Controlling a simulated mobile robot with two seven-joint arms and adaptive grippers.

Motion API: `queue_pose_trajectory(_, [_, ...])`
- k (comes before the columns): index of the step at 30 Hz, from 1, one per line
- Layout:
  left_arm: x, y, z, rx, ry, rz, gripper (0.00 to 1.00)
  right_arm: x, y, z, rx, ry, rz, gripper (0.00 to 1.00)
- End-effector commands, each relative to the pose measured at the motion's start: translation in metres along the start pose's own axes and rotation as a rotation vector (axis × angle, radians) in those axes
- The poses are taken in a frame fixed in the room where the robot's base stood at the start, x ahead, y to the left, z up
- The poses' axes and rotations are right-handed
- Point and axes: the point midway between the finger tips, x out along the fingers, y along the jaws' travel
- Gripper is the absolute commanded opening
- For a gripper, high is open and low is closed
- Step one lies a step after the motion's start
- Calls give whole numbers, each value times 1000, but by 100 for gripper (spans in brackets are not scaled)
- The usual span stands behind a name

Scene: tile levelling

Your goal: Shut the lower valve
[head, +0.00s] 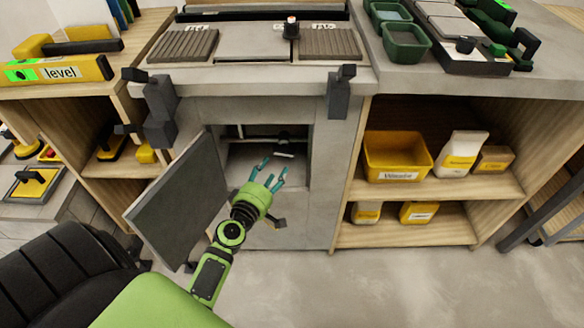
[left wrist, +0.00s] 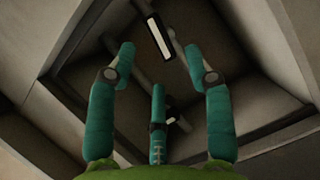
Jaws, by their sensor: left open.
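The grey cabinet's door (head: 178,205) stands open to the left. In the opening, a dark valve part (head: 284,145) with a pale strip shows at the back. My left gripper (head: 270,172), green with teal fingers, is open and empty at the opening, below and in front of that part. In the left wrist view a dark pipe with a white-marked piece (left wrist: 159,39) lies beyond the spread fingers. A smaller dark piece with a pale end (left wrist: 172,120) shows beside the middle finger. I cannot tell which is the lower valve. The fingers appear apart from both. My right gripper is not in view.
The opening's side walls and the open door stand close around my left arm. A small dark piece (head: 279,223) sticks out just below the gripper. Shelves at right hold a yellow bin (head: 396,157) and containers. A yellow level (head: 55,70) lies at upper left.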

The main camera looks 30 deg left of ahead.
Motion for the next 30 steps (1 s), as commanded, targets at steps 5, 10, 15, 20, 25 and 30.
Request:
queue_pose_trajectory(5, [16,8,-5,-20,10,19,52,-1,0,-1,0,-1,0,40])
queue_pose_trajectory(10, [43,8,-4,-18,9,18,52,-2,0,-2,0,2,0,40])
queue_pose_trajectory(15, [63,6,-4,-16,8,15,52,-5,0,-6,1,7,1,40])
queue_pose_trajectory(20, [70,6,-4,-16,8,14,52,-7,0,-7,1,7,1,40])
queue_pose_trajectory(25, [71,6,-4,-15,7,14,52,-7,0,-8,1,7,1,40])
queue_pose_trajectory(30, [71,6,-4,-15,7,14,8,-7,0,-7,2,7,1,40])
